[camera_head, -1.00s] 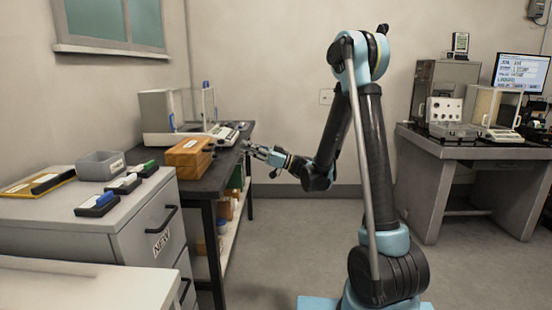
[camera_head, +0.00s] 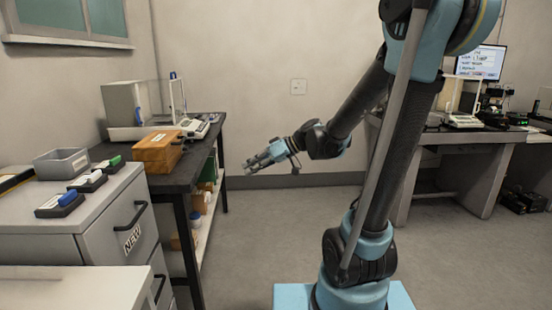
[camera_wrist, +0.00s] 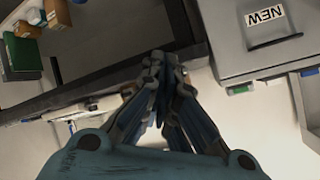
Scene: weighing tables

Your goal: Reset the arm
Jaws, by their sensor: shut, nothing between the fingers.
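My gripper (camera_head: 257,163) is at the end of my blue and black arm (camera_head: 345,125), in the middle of the head view. It is shut and empty, in free air to the right of the dark table (camera_head: 190,170). In the wrist view my gripper (camera_wrist: 163,70) shows with its fingers together and nothing between them. My upper arm stands tall at the right of the head view and the forearm slopes down to the left.
On the dark table stand a balance (camera_head: 140,132) and a wooden box (camera_head: 158,152). A grey cabinet marked NEW (camera_head: 110,232) holds a grey tray (camera_head: 62,163) and several markers. Another table (camera_head: 470,138) stands at the right behind my arm. The floor (camera_head: 250,235) between is clear.

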